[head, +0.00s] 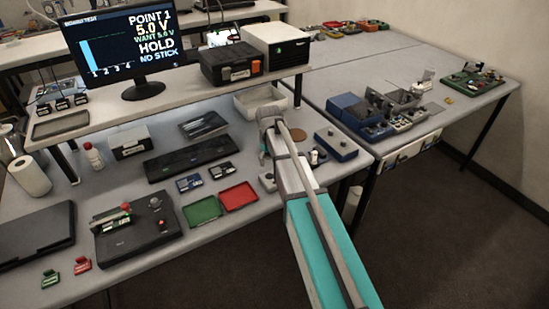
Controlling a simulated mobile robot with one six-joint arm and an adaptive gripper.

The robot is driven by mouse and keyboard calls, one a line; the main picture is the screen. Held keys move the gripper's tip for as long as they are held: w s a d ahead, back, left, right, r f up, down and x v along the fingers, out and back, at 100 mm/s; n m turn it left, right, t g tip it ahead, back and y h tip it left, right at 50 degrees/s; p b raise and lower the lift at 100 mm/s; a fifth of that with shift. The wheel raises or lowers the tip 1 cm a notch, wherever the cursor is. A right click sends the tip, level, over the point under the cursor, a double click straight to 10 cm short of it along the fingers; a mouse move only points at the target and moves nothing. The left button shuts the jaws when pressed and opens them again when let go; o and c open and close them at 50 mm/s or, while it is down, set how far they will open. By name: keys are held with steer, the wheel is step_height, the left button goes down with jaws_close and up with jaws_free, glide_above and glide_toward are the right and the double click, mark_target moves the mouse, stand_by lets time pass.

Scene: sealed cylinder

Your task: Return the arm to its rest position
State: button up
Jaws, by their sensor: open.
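My arm, grey and teal, reaches from the bottom right of the head view up over the bench. It ends in a grey wrist joint near the bench's right part. My gripper (264,158) hangs below that wrist, small and mostly hidden behind the forearm. It is open, and I see nothing held in it. Its fingertips and its exact height above the bench do not show clearly.
The bench (130,245) holds a black test fixture (138,232), a green tray (202,209), a red tray (238,196) and a keyboard (190,158). A blue box (336,145) stands right of my arm. A monitor (118,45) on the shelf reads "HOLD". Floor at lower right is clear.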

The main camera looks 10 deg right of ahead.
steer(key=shift+a, duration=0.1)
stand_by(0.3)
steer(key=s+d+m, duration=0.1)
steer(key=s+m, duration=0.2)
steer(key=s, duration=1.8)
steer(key=shift+d+m, duration=0.3)
steer(key=shift+d, duration=0.1)
